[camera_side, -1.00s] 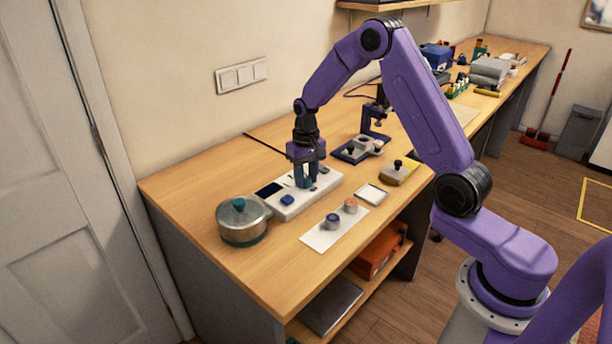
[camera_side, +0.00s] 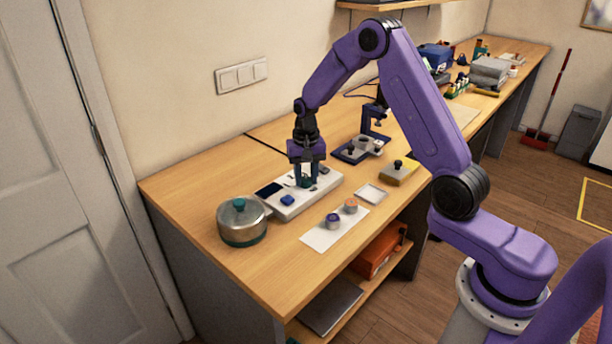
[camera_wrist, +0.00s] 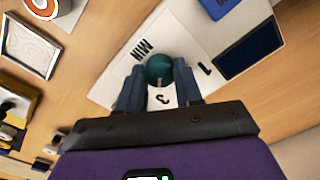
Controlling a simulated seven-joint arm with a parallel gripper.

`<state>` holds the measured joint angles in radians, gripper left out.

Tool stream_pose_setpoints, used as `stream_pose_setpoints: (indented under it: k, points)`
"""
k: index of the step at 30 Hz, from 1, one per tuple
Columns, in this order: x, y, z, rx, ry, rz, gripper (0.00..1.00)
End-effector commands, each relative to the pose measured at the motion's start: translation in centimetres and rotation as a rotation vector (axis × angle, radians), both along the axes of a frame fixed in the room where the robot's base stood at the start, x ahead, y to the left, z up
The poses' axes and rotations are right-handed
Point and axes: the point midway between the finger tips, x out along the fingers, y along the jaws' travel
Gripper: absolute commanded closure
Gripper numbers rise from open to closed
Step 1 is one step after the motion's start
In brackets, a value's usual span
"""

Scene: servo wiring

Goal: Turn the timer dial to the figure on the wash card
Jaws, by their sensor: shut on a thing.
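My gripper (camera_side: 306,181) points straight down over the white timer panel (camera_side: 321,188) and is shut on its teal dial. In the wrist view, the round top of the teal dial (camera_wrist: 159,68) shows between the two fingers of my gripper (camera_wrist: 159,82). Printing on the panel (camera_wrist: 117,74) reads "MIN", with a 1 and another figure that looks like a 3 around the dial. The dial's pointer cannot be made out. I cannot identify the wash card or read a figure on it.
In front lie a white sheet (camera_side: 318,239) with two small round pieces and a shallow square tray (camera_side: 371,194).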

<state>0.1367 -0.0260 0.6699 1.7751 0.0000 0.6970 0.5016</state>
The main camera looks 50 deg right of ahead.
Motion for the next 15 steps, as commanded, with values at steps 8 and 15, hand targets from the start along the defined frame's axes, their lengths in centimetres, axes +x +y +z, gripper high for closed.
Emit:
stream_pose_setpoints:
  k: [8,15]
  points:
    - [0.06,-0.02,0.1,0.0,-0.002,0.001,0.4]
    - [0.04,-0.01,0.1,0.0,-0.001,0.002,0.4]
